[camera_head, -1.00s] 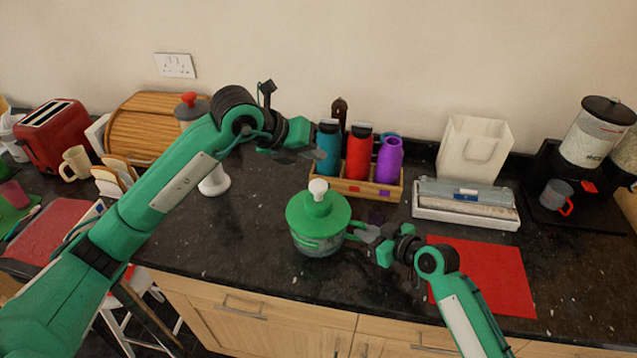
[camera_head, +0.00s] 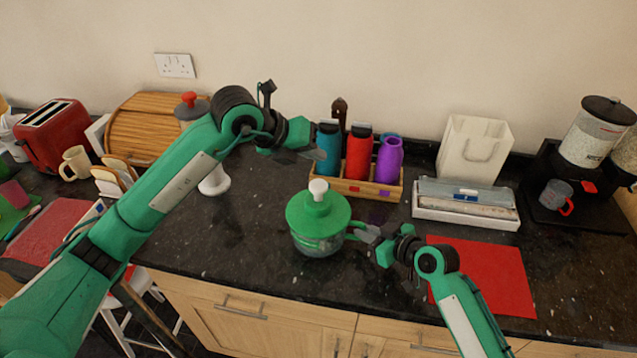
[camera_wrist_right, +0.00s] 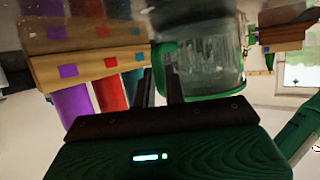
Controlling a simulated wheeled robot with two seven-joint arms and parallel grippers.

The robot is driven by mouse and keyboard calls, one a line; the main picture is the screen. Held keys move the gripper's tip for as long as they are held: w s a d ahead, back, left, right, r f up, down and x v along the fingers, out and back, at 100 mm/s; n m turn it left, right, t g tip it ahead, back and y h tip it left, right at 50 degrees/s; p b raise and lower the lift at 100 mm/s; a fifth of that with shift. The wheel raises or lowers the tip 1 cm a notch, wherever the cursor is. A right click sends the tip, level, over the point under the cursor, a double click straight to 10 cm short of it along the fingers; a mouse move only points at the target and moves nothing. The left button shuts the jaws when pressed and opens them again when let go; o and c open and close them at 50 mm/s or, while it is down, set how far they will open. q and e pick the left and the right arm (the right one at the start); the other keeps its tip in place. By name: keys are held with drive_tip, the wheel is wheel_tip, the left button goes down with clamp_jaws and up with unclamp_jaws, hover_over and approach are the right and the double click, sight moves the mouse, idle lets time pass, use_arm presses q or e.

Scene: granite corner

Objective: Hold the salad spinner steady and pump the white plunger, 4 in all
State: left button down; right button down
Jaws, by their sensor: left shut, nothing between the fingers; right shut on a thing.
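The salad spinner (camera_head: 309,213) stands upright on the dark counter, with a green lid and a clear bowl. Its white plunger (camera_head: 318,186) stands up from the middle of the lid. My right gripper (camera_head: 364,232) is shut on the spinner's green side handle (camera_head: 352,229). The right wrist view shows my right gripper's fingers (camera_wrist_right: 160,85) beside the clear bowl (camera_wrist_right: 208,62); the grip itself is partly hidden there. My left gripper (camera_head: 320,156) is shut and empty, in the air above and behind the plunger, apart from it, in front of the teal bottle.
A wooden caddy (camera_head: 357,187) with teal, red and purple bottles stands behind the spinner. A red mat (camera_head: 490,275) lies to the right, and a box of rolls (camera_head: 466,214) behind it.

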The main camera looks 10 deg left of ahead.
sight(314, 186)
idle(0.9)
use_arm(q)
wheel_tip(314, 186, up, 4)
drive_tip(key=shift+f, duration=0.1)
drive_tip(key=shift+f, duration=0.15)
drive_tip(key=shift+f, duration=4.3)
drive_tip(key=shift+f, duration=0.1)
drive_tip(key=shift+f, duration=0.3)
